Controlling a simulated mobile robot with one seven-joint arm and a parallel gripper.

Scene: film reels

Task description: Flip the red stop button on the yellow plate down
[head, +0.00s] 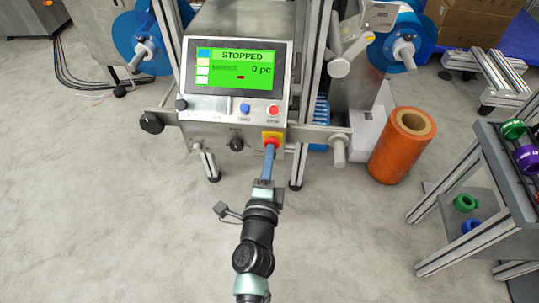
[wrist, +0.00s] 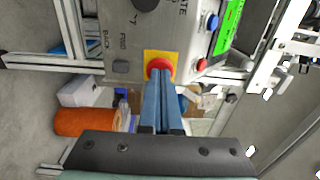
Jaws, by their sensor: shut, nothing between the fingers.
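The red stop button (head: 271,143) sits on a yellow plate (head: 278,134) at the lower right of the machine's control box. In the wrist view the red button (wrist: 159,66) shows in front of the yellow plate (wrist: 148,55). My gripper (head: 268,153) is shut and empty, its blue fingers pointing at the button. In the wrist view my fingertips (wrist: 161,82) overlap the button's lower edge. I cannot tell whether they touch it. The fingers hide part of the button.
The screen (head: 235,65) reads "STOPPED" and "0 pc". Blue (head: 245,108) and red (head: 273,111) push buttons sit under it. An orange film roll (head: 402,145) stands on the floor to the right. A metal rack (head: 490,190) with coloured rings stands further right. The floor in front is clear.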

